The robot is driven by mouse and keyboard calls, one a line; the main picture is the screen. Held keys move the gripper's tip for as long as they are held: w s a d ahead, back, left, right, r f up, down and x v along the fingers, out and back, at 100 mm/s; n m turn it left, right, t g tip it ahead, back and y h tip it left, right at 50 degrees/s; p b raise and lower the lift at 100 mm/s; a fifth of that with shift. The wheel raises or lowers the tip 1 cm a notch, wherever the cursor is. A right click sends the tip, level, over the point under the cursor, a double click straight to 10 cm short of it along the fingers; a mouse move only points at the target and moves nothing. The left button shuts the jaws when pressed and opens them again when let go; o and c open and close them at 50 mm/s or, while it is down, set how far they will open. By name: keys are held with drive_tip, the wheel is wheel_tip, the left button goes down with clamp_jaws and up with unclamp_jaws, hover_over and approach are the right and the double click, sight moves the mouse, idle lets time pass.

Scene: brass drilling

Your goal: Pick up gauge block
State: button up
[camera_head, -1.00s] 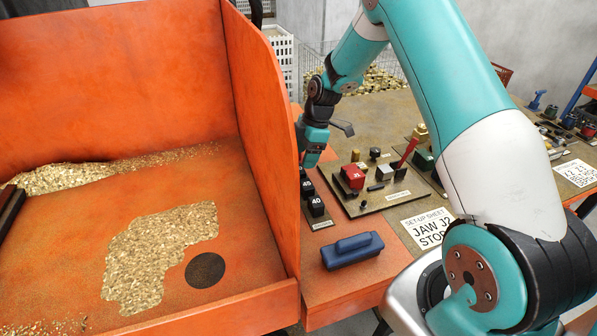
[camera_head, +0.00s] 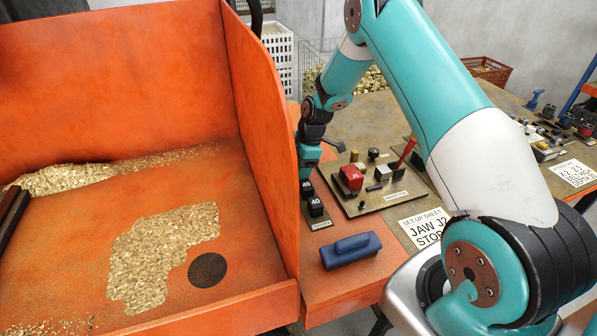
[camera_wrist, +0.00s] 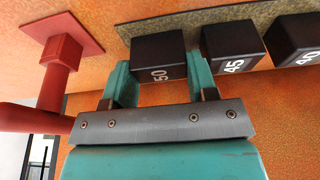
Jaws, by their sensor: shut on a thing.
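The black gauge block marked 50 (camera_wrist: 158,57) sits between the two teal fingers of my gripper (camera_wrist: 155,82) in the wrist view, and the gripper is shut on it. Beside it, in a row along an olive strip (camera_wrist: 190,18), are the block marked 45 (camera_wrist: 233,46) and another black block (camera_wrist: 297,38). In the head view my gripper (camera_head: 306,174) is low behind the block marked 45 (camera_head: 307,189) and the block marked 40 (camera_head: 315,206). There the held block is hidden. I cannot tell whether it is clear of the strip.
A tall orange bin wall (camera_head: 268,130) stands close to the left of my gripper. A fixture plate (camera_head: 378,203) with a red block (camera_head: 351,177) is to the right. A blue handled object (camera_head: 351,250) lies in front. A red post (camera_wrist: 60,62) is left in the wrist view.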

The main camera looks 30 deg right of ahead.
drive_tip(key=shift+r, duration=0.1)
wheel_tip(320, 180, up, 19)
drive_tip(key=b, duration=0.4)
drive_tip(key=shift+s+d+f+n+g+h+p, duration=0.2)
drive_tip(key=shift+s+d+f+n+h+p, duration=1.55)
drive_tip(key=shift+n, duration=4.2)
drive_tip(key=shift+s+d+f+n+g+h+p, duration=0.25)
drive_tip(key=shift+s+d+f+n+p, duration=0.45)
drive_tip(key=shift+s+d+f+n, duration=2.75)
drive_tip(key=shift+s+d+f+n+g+h+p, duration=0.15)
drive_tip(key=shift+s+d+f+n+h+p, duration=0.7)
drive_tip(key=shift+d+f+n, duration=4.85)
drive_tip(key=shift+w+a+r+n+b, duration=0.1)
drive_tip(key=shift+a+r+n+b, duration=0.25)
drive_tip(key=shift+a+r+n, duration=0.4)
drive_tip(key=shift+w+a+r+n+b, duration=0.15)
drive_tip(key=shift+a+r+n+b, duration=0.3)
drive_tip(key=shift+a+n, duration=0.6)
drive_tip(key=shift+w+a+r+n+b, duration=0.1)
drive_tip(key=shift+a+r+n+b, duration=0.15)
drive_tip(key=shift+a+r+n, duration=0.65)
drive_tip(key=shift+d+f, duration=0.2)
drive_tip(key=shift+f, duration=0.05)
